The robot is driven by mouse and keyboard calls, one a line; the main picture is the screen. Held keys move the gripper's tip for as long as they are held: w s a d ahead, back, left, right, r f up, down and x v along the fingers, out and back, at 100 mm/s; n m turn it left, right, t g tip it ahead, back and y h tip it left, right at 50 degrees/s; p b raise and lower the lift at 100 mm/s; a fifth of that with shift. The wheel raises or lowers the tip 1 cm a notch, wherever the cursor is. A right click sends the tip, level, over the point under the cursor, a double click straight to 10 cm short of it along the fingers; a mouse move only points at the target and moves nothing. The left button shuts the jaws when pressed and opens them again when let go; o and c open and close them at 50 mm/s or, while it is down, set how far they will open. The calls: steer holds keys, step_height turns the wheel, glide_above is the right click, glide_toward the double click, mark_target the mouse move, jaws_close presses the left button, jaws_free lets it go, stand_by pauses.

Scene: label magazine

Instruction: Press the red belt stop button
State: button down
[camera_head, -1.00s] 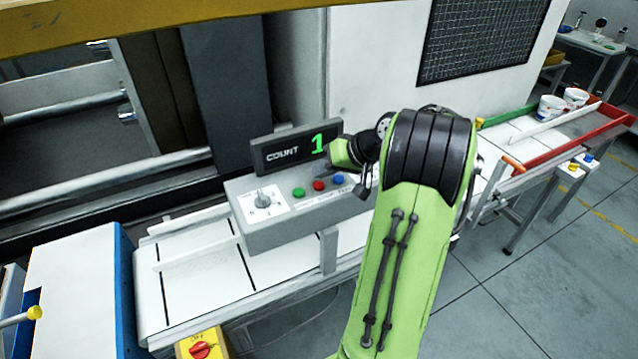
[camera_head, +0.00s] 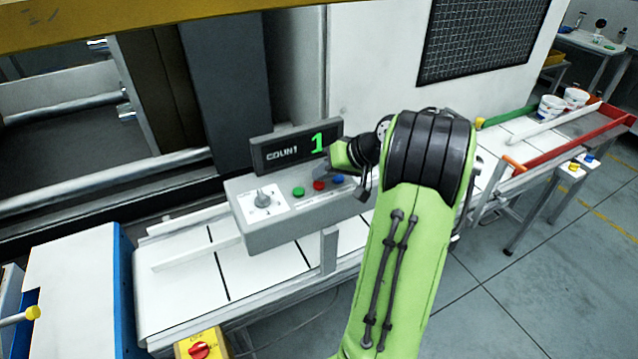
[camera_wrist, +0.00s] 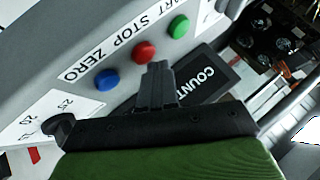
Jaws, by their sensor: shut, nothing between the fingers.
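The red button (camera_head: 319,185) sits on the sloped grey control box between the green button (camera_head: 298,192) and the blue button (camera_head: 338,180). In the wrist view the red button (camera_wrist: 145,51) is beside the word STOP, with green (camera_wrist: 180,26) and blue (camera_wrist: 107,79) on either side. My gripper (camera_wrist: 157,68) is shut and empty, its tips beside the red button on the display side. I cannot tell whether they touch it. In the head view my gripper (camera_head: 326,165) is just behind and above the red button, partly hidden by my own wrist.
The display (camera_head: 292,147) behind the buttons reads COUNT 1. A selector knob (camera_head: 263,200) is on the box's left. The white belt (camera_head: 190,280) runs beneath the box. Two white tubs (camera_head: 550,108) stand at the far right. A yellow switch with red knob (camera_head: 200,350) is at the front.

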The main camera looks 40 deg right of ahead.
mark_target(323, 184)
steer(key=shift+f+b, duration=0.4)
steer(key=shift+f, duration=0.1)
stand_by(0.5)
steer(key=shift+r+p, duration=0.95)
step_height(323, 184, up, 5)
steer(key=p, duration=0.5)
steer(key=shift+r, duration=0.15)
